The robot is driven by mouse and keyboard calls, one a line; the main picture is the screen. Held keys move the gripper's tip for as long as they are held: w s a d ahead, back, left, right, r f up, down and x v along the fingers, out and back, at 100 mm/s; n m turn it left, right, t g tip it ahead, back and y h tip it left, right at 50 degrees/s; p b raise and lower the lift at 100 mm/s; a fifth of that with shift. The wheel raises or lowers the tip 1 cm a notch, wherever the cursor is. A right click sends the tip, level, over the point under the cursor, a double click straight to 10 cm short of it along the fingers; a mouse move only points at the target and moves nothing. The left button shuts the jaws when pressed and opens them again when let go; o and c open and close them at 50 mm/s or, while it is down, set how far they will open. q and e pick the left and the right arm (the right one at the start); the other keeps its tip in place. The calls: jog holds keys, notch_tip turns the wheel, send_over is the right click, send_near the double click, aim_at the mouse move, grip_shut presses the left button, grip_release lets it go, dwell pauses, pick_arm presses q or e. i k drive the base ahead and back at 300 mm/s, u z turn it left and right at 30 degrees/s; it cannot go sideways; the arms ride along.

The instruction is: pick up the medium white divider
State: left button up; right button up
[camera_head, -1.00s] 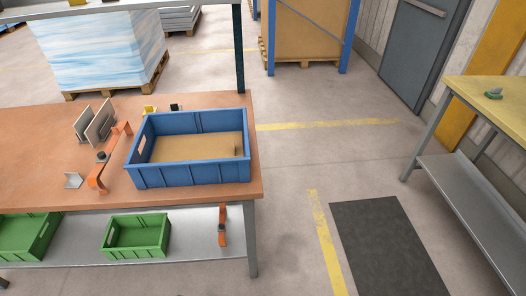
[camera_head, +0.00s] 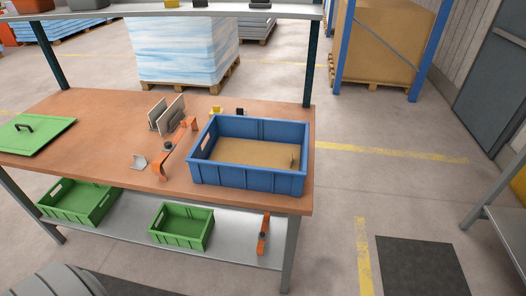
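Two thin off-white upright panels stand side by side on the brown workbench (camera_head: 100,110), left of the blue crate. One is the left panel (camera_head: 157,113) and the other is the right panel (camera_head: 174,110). They look like dividers, but I cannot tell which one is the medium white divider. A small light angled piece (camera_head: 139,162) lies in front of them. Neither of my grippers is in view.
The blue crate (camera_head: 245,180) with a brown bottom stands at the bench's right end. An orange clamp-like tool (camera_head: 172,152) lies between the panels and crate. A green lid (camera_head: 35,138) lies at left. Green bins (camera_head: 180,232) sit on the lower shelf.

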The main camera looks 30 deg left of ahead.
aim_at(163, 123)
jog(key=u, duration=1.65)
